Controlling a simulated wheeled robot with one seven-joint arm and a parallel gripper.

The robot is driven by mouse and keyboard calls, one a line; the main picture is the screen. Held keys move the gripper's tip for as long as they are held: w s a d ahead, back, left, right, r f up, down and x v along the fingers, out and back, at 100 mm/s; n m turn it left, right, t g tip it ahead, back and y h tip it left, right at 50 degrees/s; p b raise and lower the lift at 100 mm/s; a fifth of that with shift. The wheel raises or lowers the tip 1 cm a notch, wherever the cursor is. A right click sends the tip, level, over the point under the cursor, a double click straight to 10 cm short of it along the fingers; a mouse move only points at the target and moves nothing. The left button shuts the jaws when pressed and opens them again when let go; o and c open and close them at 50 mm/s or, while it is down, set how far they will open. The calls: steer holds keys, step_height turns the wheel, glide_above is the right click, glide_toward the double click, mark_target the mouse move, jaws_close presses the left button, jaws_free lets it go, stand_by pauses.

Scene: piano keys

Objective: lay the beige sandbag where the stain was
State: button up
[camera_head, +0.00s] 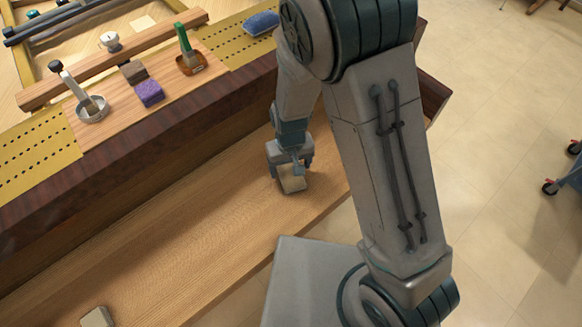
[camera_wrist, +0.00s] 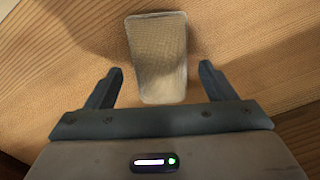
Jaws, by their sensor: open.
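The beige sandbag (camera_head: 293,184) lies on the wooden shelf below my gripper (camera_head: 290,162) in the head view. In the wrist view the sandbag (camera_wrist: 157,52) is a pale, woven-looking block with rounded corners. My gripper (camera_wrist: 160,70) is open. Its two fingers stand left and right of the sandbag's near part, with a visible gap on each side. I cannot tell how high the fingertips are above the wood. No stain shows on the visible wood.
A second pale block (camera_head: 97,317) lies at the near left of the shelf (camera_head: 190,245). On the upper ledge stand a purple sponge (camera_head: 149,92), a brown block (camera_head: 133,71), a brush in a metal dish (camera_head: 92,108) and a green-handled brush (camera_head: 186,46). The shelf between the blocks is clear.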

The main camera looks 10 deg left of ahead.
mark_target(290, 169)
step_height(290, 169, up, 10)
steer(key=s+d+r+m+t, duration=0.1)
steer(key=s+d+r+m, duration=0.1)
steer(key=d+r, duration=0.6)
steer(key=s+d+r+m+t, duration=0.1)
steer(key=s+d+r+m, duration=0.2)
steer(key=d, duration=1.2)
step_height(290, 169, up, 5)
steer(key=shift+s+r+m+t+p, duration=0.1)
steer(key=shift+s+m+t+p, duration=0.25)
steer(key=shift+s, duration=0.9)
steer(key=shift+a, duration=0.1)
